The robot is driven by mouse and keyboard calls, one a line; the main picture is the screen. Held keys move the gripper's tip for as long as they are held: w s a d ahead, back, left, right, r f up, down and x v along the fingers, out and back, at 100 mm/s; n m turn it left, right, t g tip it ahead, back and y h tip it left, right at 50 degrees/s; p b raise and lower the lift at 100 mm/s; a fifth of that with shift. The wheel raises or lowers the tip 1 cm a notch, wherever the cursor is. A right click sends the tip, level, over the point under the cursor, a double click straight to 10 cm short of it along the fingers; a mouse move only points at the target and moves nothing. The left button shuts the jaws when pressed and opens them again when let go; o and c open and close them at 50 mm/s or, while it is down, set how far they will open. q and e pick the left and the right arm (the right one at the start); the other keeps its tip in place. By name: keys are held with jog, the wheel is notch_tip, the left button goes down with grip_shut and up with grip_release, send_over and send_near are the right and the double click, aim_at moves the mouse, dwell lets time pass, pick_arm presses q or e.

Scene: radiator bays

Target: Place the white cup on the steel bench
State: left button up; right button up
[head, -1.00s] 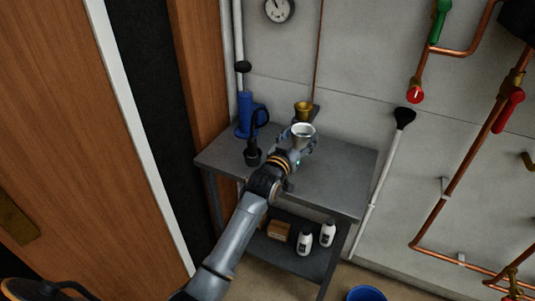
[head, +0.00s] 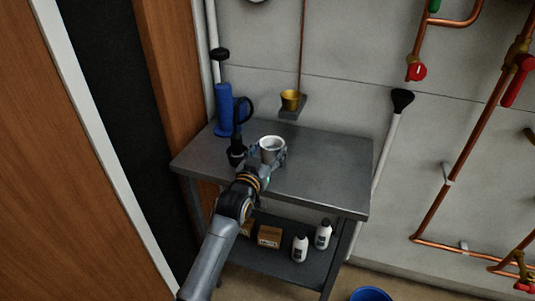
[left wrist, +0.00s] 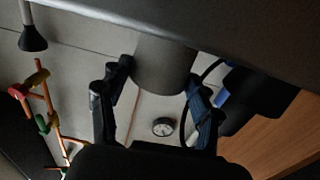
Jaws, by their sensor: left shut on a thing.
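The white cup (head: 271,148) is upright in my left gripper (head: 270,162), above or on the grey top of the steel bench (head: 325,178). In the left wrist view the cup (left wrist: 165,66) sits between the two fingers of the left gripper (left wrist: 160,74), which are shut on its sides. The bench (left wrist: 200,22) fills the upper part of that view, and the end of the cup meets its dark surface there. I cannot tell for sure whether cup and bench touch. My right gripper is not in view.
A blue tool (head: 225,108) and a black item (head: 236,150) stand at the bench's left, close to the cup. A brass cup (head: 290,99) sits on a small grey ledge behind. White bottles (head: 323,236) and a box (head: 269,237) are on the lower shelf. The bench's right side is clear.

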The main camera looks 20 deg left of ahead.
pick_arm(q)
jog(key=shift+s, duration=0.2)
jog(key=o, duration=1.2)
jog(key=shift+w+f, duration=0.1)
jog(key=shift+r, duration=0.3)
jog(key=s, duration=1.2)
jog(key=shift+a, duration=0.35)
jog(key=shift+f, duration=0.15)
